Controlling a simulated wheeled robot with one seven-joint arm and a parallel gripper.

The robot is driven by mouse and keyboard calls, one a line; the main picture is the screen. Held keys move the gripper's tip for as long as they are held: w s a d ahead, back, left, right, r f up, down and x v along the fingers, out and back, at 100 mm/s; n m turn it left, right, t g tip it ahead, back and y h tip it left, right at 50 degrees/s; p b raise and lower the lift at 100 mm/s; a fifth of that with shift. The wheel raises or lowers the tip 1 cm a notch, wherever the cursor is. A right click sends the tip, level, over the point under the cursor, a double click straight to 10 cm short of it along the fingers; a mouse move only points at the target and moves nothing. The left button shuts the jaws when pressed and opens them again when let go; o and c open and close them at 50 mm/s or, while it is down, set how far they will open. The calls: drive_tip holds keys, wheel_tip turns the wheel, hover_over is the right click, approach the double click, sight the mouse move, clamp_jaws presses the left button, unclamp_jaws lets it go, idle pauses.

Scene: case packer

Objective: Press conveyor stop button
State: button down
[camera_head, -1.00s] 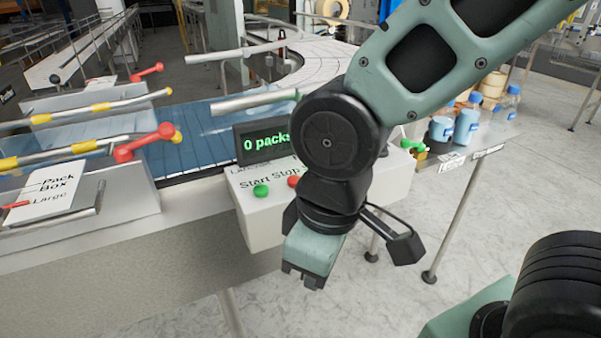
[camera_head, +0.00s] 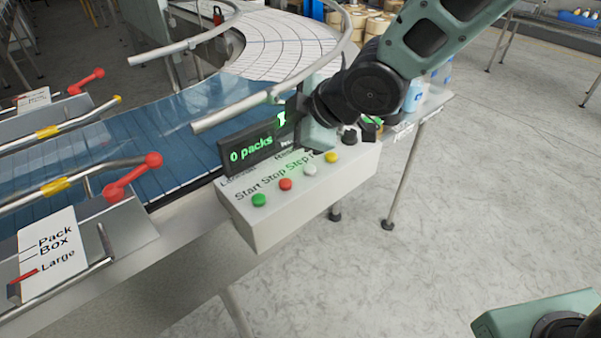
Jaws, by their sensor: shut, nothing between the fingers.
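The white control box (camera_head: 290,215) carries a row of coloured buttons. The red button (camera_head: 285,184) sits by the printed word Stop, between the green button (camera_head: 259,200) by Start and a white button (camera_head: 310,169). A yellow button (camera_head: 330,157) lies further right. My gripper (camera_head: 314,145) is shut and empty over the back right part of the box, beside the display's right end. It is apart from the red button, up and to its right. Its fingertips are hard to make out. Nothing covers the red button.
The display (camera_head: 252,147) reads "0 packs" and stands along the back of the box. A curved metal guide rail (camera_head: 265,95) passes close behind it, above the blue conveyor (camera_head: 120,135). Red-knobbed levers stand at left. The floor (camera_head: 430,250) in front is clear.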

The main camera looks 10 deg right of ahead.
sight(290, 184)
drive_tip(key=shift+f, duration=0.15)
wheel_tip(290, 184, down, 9)
drive_tip(key=b, duration=0.8)
drive_tip(key=shift+r, duration=0.2)
drive_tip(key=shift+f, duration=0.1)
idle(1.7)
drive_tip(key=shift+f+b, duration=0.3)
drive_tip(key=shift+b, duration=0.3)
drive_tip(key=shift+f+b, duration=0.5)
idle(0.4)
idle(0.3)
drive_tip(key=shift+r+p, duration=0.85)
drive_tip(key=shift+r, duration=0.1)
